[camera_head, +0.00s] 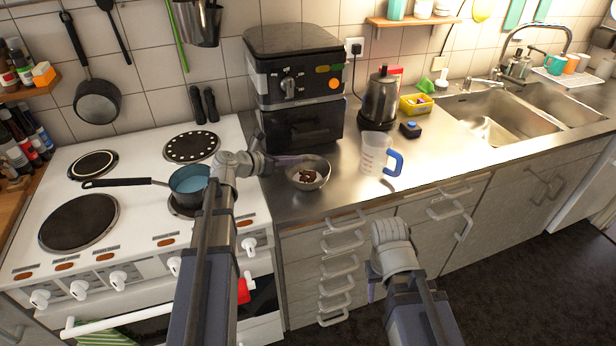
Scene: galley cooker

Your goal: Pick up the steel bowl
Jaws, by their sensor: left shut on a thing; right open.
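The steel bowl (309,182) is at the front left of the steel counter, just right of the cooker. It is round and shiny, with some dark brown pieces inside. My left gripper (292,161) reaches in from the left and is shut on the bowl's left rim. I cannot tell whether the bowl rests on the counter or is slightly above it. My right gripper (371,288) is low in front of the drawers, apart from the bowl. It is open, and its fingers are mostly hidden by my arm.
A blue pan (188,180) sits on the cooker (135,215). The counter before the sink (490,130) is clear.

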